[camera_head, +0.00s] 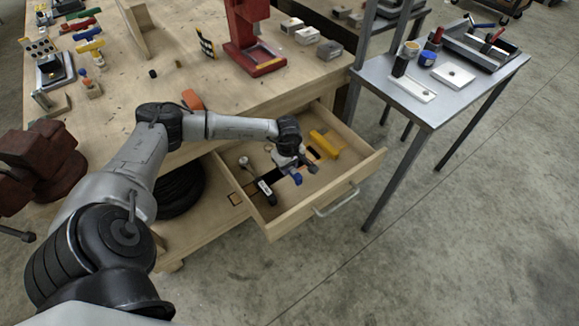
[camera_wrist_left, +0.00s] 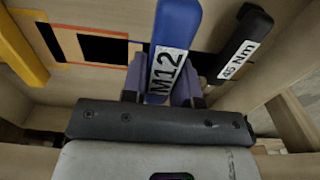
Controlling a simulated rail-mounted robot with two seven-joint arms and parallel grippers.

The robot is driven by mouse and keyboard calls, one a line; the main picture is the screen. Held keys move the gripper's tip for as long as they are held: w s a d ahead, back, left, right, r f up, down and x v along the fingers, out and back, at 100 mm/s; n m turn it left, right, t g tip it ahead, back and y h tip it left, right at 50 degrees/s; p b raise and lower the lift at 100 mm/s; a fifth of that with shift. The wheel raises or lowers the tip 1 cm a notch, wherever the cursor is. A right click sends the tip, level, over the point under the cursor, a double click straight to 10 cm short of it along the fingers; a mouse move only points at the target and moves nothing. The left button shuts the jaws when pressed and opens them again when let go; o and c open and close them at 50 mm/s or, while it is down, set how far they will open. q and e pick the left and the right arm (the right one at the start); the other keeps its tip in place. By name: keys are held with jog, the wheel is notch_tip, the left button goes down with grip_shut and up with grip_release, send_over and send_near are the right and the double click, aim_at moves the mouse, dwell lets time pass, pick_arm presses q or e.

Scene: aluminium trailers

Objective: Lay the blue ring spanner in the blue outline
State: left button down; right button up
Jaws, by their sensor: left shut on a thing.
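The blue ring spanner (camera_wrist_left: 175,28) carries a white M12 label in the left wrist view. My left gripper (camera_head: 297,174) is shut on it, with a finger on each side of the blue handle. In the head view only a small blue part of the spanner (camera_head: 297,180) shows below the gripper, over the open drawer (camera_head: 285,225). The spanner's ring ends are hidden or out of frame. My right gripper is not in view.
A black tool marked 45 Nm (camera_wrist_left: 243,42) lies close to the right of the spanner in the left wrist view. A yellow tool (camera_head: 325,144) lies in the drawer. Black shapes with orange and red edging (camera_wrist_left: 103,48) mark the drawer floor. Drawer walls surround the gripper.

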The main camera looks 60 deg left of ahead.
pick_arm(q)
jog(key=shift+s+a+f+b, duration=0.1)
jog(key=shift+a+f+b, duration=0.15)
jog(key=shift+f+b, duration=0.4)
jog(key=shift+w+a+f+b, duration=0.1)
jog(key=shift+a+f+b, duration=0.25)
jog(key=shift+f, duration=0.5)
jog(key=shift+s+a+f+b, duration=0.1)
jog(key=shift+a+f+b, duration=0.1)
jog(key=shift+f+b, duration=0.5)
jog(key=c, duration=0.8)
grip_release()
jog(key=shift+f, duration=0.1)
notch_tip(320, 180, up, 12)
jog(key=p, duration=0.3)
jog(key=shift+p, duration=0.3)
jog(key=shift+r, duration=0.95)
